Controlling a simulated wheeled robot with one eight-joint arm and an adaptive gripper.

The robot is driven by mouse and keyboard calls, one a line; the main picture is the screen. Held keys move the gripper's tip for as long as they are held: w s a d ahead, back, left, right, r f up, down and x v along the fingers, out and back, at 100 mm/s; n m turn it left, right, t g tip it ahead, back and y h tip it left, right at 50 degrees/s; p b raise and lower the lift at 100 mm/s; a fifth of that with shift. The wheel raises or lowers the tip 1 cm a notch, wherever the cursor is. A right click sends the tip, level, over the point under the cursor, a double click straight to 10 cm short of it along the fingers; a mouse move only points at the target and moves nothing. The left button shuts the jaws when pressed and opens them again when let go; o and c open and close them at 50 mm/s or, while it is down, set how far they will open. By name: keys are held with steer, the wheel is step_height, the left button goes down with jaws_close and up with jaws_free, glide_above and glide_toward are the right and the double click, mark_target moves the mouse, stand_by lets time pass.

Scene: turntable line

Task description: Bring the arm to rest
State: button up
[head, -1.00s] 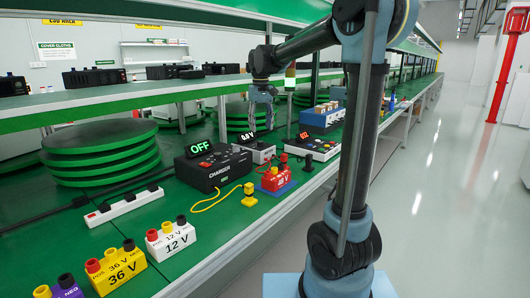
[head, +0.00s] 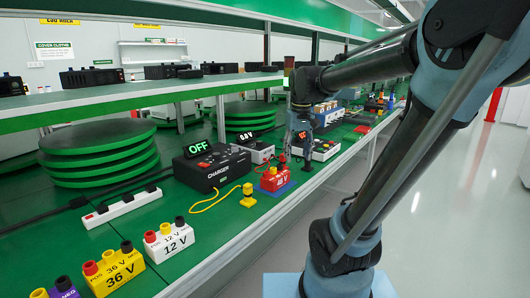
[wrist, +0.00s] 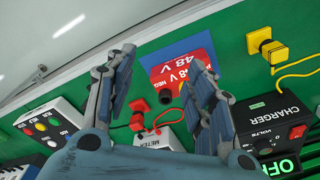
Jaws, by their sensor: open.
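My gripper (head: 303,150) hangs from my arm over the green bench in the head view. It points down, right of and a little beyond the red 48 V block (head: 274,179). In the wrist view my gripper (wrist: 162,70) has its two fingers spread apart. Nothing is between them but the view of the bench. The red 48 V block (wrist: 182,72) on its blue mat (wrist: 176,48) shows behind the fingers, partly hidden by the right one.
The black charger (head: 213,170) reads OFF, with a yellow plug (head: 248,190) on a yellow cable nearby. A meter (head: 257,151) stands behind. White 12 V (head: 168,240) and yellow 36 V (head: 115,271) blocks stand at the front. A shelf (head: 150,101) runs above; the right aisle is clear.

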steer(key=s+d+f+m, duration=0.1)
steer(key=s+d+f, duration=0.2)
steer(key=s+f, duration=0.5)
steer(key=s+d+f+m+t, duration=0.1)
steer(key=s+d+f, duration=0.3)
steer(key=s+f, duration=0.4)
steer(key=shift+d, duration=0.3)
steer(key=shift+f, duration=0.1)
steer(key=shift+w+f, duration=0.2)
steer(key=shift+w, duration=0.15)
